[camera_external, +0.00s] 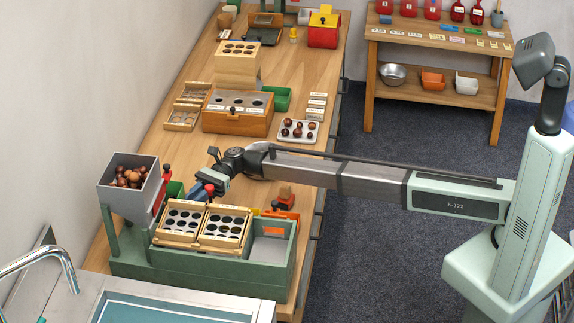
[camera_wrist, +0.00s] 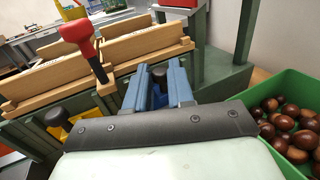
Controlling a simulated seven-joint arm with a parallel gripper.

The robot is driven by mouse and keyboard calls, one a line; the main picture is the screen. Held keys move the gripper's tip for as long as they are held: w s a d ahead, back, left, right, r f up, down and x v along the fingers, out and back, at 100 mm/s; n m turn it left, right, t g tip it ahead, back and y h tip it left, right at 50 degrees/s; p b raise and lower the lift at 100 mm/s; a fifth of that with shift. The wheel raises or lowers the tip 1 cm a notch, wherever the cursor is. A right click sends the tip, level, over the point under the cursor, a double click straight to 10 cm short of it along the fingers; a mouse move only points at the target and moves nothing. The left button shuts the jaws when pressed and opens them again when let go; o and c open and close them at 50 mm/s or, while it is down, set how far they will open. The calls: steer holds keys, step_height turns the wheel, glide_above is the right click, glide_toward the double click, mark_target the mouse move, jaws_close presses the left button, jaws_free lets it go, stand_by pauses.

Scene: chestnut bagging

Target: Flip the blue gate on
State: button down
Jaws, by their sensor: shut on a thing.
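My gripper (camera_wrist: 160,82) has two blue fingers closed around a dark knob (camera_wrist: 159,73) at the edge of the green machine. Whether this knob belongs to the blue gate cannot be told, and its lower part is hidden by the fingers and wrist. In the external view my gripper (camera_external: 204,186) is low behind the wooden sorting trays (camera_external: 200,228). A red-handled lever (camera_wrist: 83,42) stands tilted to the left of the fingers in the wrist view. Another dark knob (camera_wrist: 56,117) with yellow beside it is at the lower left, apart from the fingers.
A grey hopper (camera_external: 112,195) of chestnuts stands at the machine's left. A green bin (camera_wrist: 283,85) with several chestnuts is close on the gripper's right in the wrist view. Wooden boxes (camera_external: 215,122) and a white chestnut tray (camera_external: 312,139) are further along the bench.

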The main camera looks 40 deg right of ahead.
steer(key=shift+r, duration=1.85)
steer(key=c, duration=1)
jaws_free()
steer(key=shift+c, duration=0.2)
steer(key=v, duration=1.4)
steer(key=shift+a, duration=0.1)
steer(key=shift+f, duration=0.1)
